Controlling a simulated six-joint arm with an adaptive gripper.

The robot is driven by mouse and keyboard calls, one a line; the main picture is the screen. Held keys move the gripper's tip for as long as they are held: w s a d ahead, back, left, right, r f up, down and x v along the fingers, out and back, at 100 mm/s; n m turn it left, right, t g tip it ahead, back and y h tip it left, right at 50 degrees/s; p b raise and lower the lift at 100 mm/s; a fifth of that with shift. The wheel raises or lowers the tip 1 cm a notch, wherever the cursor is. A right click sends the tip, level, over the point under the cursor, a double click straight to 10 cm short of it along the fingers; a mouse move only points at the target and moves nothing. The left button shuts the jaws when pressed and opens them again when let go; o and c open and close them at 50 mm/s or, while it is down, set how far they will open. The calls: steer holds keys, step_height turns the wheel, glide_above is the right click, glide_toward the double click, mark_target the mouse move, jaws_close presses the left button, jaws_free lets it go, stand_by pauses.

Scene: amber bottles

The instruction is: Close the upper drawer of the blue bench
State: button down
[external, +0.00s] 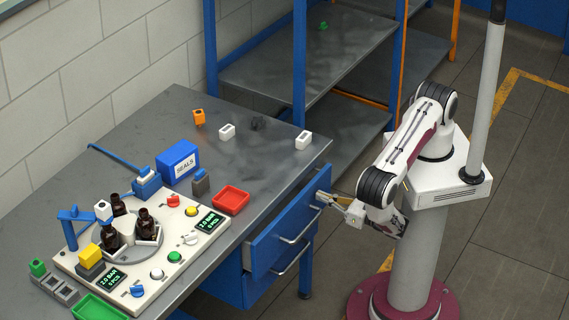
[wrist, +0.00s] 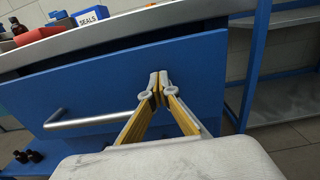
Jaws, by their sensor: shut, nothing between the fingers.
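The upper drawer (external: 283,229) of the blue bench stands out a little from under the worktop. In the wrist view its blue front (wrist: 75,88) fills much of the picture, with a dark gap between its top edge and the worktop. Its silver bar handle (external: 297,232) also shows in the wrist view (wrist: 95,119), left of the fingers. My gripper (external: 321,197) is shut and empty, at the right part of the drawer front; in the wrist view its fingertips (wrist: 159,82) overlap the front. I cannot tell whether they touch it.
The lower drawer, with its own handle (external: 291,262), sits below. The worktop (external: 262,157) carries a blue SEALS box (external: 179,162), a red tray (external: 231,200) and a station with amber bottles (external: 147,222). A blue shelf rack (external: 300,75) stands behind; floor is free at right.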

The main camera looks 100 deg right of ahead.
mark_target(311, 192)
steer(key=shift+w, duration=0.1)
steer(key=shift+x, duration=2.4)
steer(key=v, duration=1.4)
stand_by(0.4)
steer(key=shift+a, duration=0.1)
stand_by(0.5)
